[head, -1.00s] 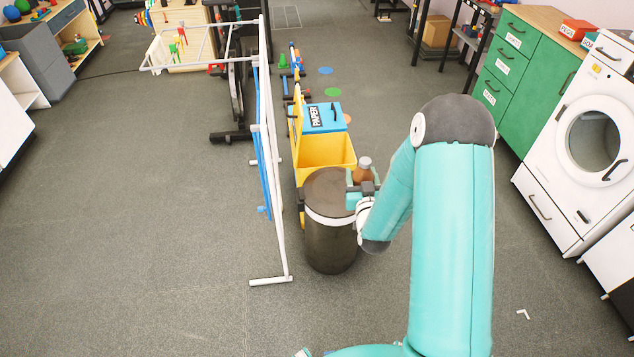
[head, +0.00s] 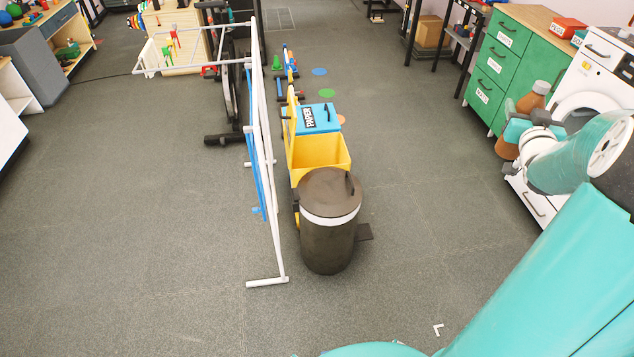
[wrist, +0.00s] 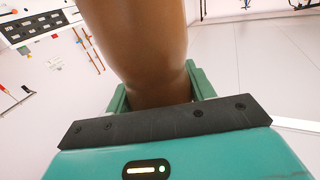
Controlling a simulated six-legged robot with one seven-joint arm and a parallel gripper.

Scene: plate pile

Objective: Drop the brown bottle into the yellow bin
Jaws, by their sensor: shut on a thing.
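The brown bottle (head: 507,147) is held in my gripper (head: 528,120) at the right side of the head view, in front of the green cabinet and washing machine. In the wrist view the bottle (wrist: 140,45) stands between the green fingers (wrist: 160,88), which are shut on it. The bottle looks roughly upright, with its cap at the top. The yellow bin (head: 322,153) stands open on the floor near the middle of the head view, well to the left of my gripper. Its inside bottom is hidden.
A dark lidded trash can (head: 330,235) stands just in front of the yellow bin. A blue-lidded paper bin (head: 318,118) is behind it. A white frame (head: 268,200) stands along their left. Floor between the bins and the green cabinet (head: 510,65) is clear.

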